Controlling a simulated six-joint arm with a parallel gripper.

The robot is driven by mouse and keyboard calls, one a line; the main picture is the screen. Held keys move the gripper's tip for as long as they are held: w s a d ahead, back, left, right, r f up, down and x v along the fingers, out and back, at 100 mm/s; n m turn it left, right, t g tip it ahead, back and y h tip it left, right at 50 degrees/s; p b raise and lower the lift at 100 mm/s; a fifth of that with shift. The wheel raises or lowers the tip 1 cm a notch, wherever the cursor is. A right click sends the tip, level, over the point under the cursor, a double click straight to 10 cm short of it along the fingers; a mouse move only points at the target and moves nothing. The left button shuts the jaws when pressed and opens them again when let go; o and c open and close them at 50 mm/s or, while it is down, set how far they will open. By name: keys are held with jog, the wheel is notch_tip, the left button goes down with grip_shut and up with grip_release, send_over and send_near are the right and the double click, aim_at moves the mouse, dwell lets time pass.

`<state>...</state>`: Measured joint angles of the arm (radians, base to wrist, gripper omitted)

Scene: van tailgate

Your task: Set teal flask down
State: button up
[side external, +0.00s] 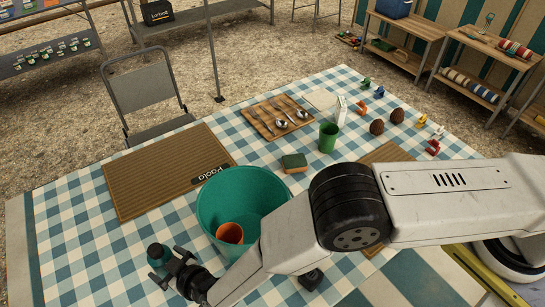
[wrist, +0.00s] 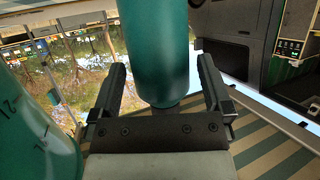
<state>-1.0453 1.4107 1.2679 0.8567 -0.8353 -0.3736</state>
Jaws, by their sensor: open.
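The teal flask (side external: 157,255) is at the near left of the checked tablecloth (side external: 82,232), left of the large teal bucket (side external: 212,197). It looks upright on the cloth, but its base is partly hidden by my gripper (side external: 172,270). In the wrist view the flask (wrist: 157,45) lies between the two fingers of my gripper (wrist: 160,75). The fingers are open, with a gap visible on each side of it. The bucket (wrist: 32,135) fills the left of the wrist view and shows measuring marks.
An orange cup (side external: 230,233) is inside the bucket. A brown ribbed mat (side external: 160,175) with a "Paola" label lies behind. A sponge (side external: 293,163), a green cup (side external: 328,137) and a board with spoons (side external: 276,118) stand farther back. Cloth left of the flask is clear.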

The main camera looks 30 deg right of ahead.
jog(key=shift+v, duration=2.7)
